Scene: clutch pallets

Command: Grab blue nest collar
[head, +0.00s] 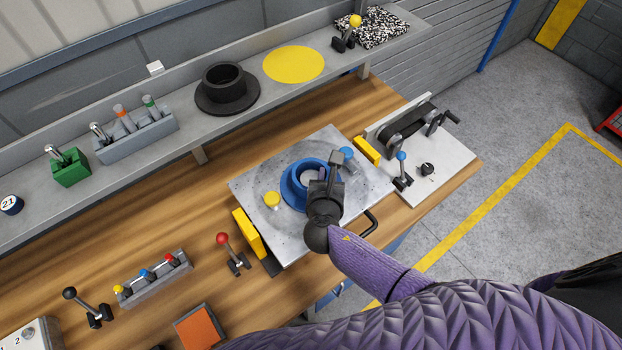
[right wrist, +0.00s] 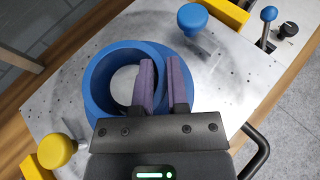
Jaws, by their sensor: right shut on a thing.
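The blue nest collar (head: 291,187) is a ring with a wide base flange and an upright round wall. It sits on the grey metal plate (head: 258,182) on the bench. In the right wrist view the collar (right wrist: 100,82) fills the left middle. My right gripper (head: 322,176) is above the collar's right side. In the right wrist view its two purple fingers (right wrist: 163,85) straddle the collar's wall, one inside the ring and one outside, and are shut on it. The gripper hides part of the near rim. My left gripper is not in view.
A yellow knob (head: 272,199) and a blue knob (head: 347,153) stand on the plate beside the collar. Yellow blocks (head: 248,233) flank the plate. A red-knobbed lever (head: 223,239) is at front left. A black collar (head: 226,88) stands on the shelf, left of a bare yellow disc (head: 294,64).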

